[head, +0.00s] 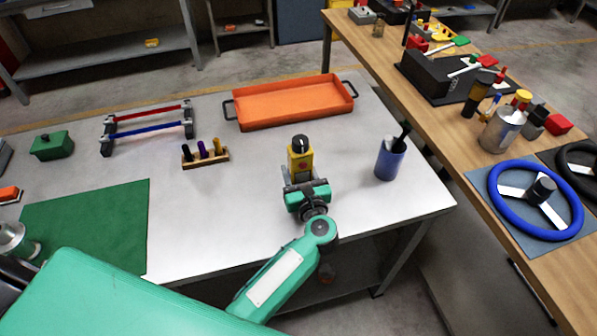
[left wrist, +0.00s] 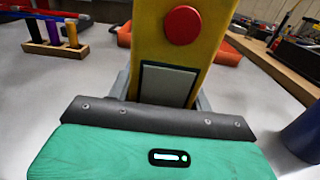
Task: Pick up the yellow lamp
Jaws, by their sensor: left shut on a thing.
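The yellow lamp (head: 301,159) is upright at the middle of the white table, with a dark top. In the left wrist view the lamp (left wrist: 181,50) fills the upper middle, with a red round button and a grey panel on its face. My left gripper (head: 300,178) is shut on the lower part of the lamp, from the near side. In the left wrist view grey finger parts show on both sides of the lamp. I cannot tell whether the lamp's base touches the table.
An orange tray (head: 292,120) lies behind the lamp. A blue cup (head: 388,163) with dark items stands to the right. A wooden holder (head: 205,161) with pegs is on the left, near a red-and-blue barred rack (head: 150,131). A green mat (head: 100,225) lies front left.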

